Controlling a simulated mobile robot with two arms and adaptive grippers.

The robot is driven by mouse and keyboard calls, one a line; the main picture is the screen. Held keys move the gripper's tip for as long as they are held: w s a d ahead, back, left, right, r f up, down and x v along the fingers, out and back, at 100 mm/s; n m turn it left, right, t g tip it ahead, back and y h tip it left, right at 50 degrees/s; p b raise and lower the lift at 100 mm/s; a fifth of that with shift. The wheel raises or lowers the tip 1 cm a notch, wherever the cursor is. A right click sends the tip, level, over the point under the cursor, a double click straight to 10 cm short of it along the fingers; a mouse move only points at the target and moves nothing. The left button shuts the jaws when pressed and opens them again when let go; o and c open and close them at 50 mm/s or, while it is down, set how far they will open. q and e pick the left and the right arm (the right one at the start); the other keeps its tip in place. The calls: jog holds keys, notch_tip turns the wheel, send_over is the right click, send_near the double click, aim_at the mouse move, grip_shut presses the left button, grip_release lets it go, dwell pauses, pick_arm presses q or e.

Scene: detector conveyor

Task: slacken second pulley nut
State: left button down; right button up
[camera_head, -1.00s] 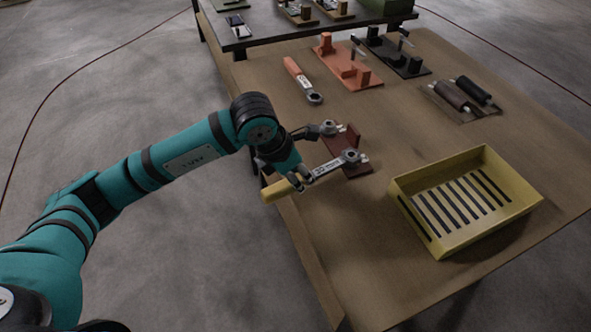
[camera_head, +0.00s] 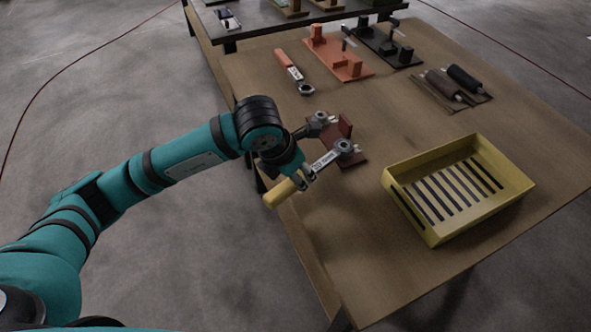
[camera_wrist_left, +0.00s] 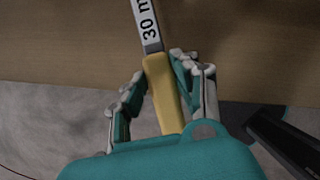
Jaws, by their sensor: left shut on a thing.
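My left gripper (camera_head: 294,178) is shut on the yellow handle (camera_head: 280,194) of a wrench (camera_head: 326,163), past the table's left edge. In the left wrist view the gripper (camera_wrist_left: 160,88) has its fingers on either side of the yellow handle (camera_wrist_left: 163,88), and the shank label reads "30 m", cut off by the frame edge. The wrench's grey ring end (camera_head: 345,148) is at the dark red pulley fixture (camera_head: 352,159); I cannot tell whether it is seated around a nut. Another grey round part (camera_head: 321,117) shows at the fixture's far side. My right gripper is not in view.
A yellow slotted crate (camera_head: 430,237) stands at the right. An orange-handled wrench (camera_head: 291,70) lies farther back. Orange (camera_head: 352,75) and black (camera_head: 405,62) fixtures and a fixture with dark rollers (camera_head: 463,77) stand beyond. Brown table between fixture and crate is clear.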

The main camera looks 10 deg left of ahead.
pick_arm(q)
jog(key=shift+s+d+f, duration=0.1)
jog(key=shift+s, duration=0.05)
jog(key=shift+s+d+n+y, duration=0.15)
jog(key=shift+s+d+n, duration=0.15)
jog(key=shift+d+n, duration=0.2)
jog(key=shift+s+d+n+y, duration=0.15)
jog(key=shift+s+d+n, duration=0.15)
jog(key=shift+d+n, duration=0.15)
jog(key=shift+w+a+m+b, duration=0.25)
jog(key=shift+a+m+b, duration=0.1)
jog(key=shift+b, duration=0.25)
jog(key=c, duration=0.9)
grip_release()
